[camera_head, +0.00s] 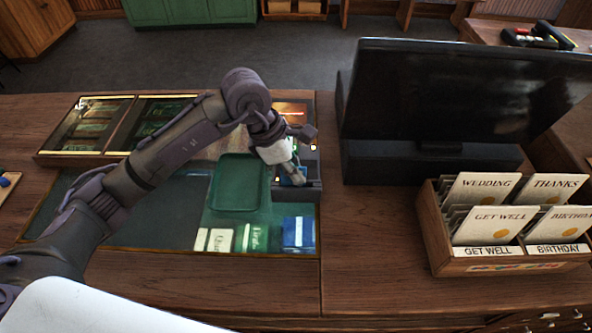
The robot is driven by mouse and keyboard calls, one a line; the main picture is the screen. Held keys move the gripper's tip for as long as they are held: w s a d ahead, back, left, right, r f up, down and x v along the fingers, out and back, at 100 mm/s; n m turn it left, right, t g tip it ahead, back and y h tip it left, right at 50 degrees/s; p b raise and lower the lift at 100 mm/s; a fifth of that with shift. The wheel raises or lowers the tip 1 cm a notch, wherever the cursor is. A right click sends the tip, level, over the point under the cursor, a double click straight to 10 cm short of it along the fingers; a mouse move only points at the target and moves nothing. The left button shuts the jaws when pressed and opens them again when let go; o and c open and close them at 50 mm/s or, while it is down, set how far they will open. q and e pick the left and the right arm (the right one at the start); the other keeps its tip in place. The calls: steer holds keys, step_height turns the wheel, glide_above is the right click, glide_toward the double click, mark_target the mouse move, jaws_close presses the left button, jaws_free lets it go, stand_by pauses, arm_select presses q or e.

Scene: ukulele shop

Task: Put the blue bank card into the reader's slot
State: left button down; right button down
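My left gripper (297,178) points down at the right end of the glass-topped counter section, just right of the green tray. A small blue piece that looks like the bank card (285,181) shows right at its fingertips, partly hidden by them. The fingers are too small in the head view to tell whether they are shut on it. A dark, low box-like thing (312,191) lies under and beside the fingertips; I cannot tell whether it is the reader, and no slot can be made out. My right gripper is not in view.
The green tray (238,183) lies on the glass. A dark monitor (440,95) stands to the right, with a wooden card rack (435,232) in front of it. Several small cards show along the glass front, one of them blue (298,233). Bare wood (365,250) lies between glass and rack.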

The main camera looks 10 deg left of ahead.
arm_select(q)
steer(key=c, duration=1.2)
jaws_free()
steer(key=shift+c, duration=0.2)
steer(key=shift+a+r, duration=0.1)
steer(key=v, duration=1.1)
steer(key=shift+r, duration=0.35)
steer(key=shift+a, duration=0.15)
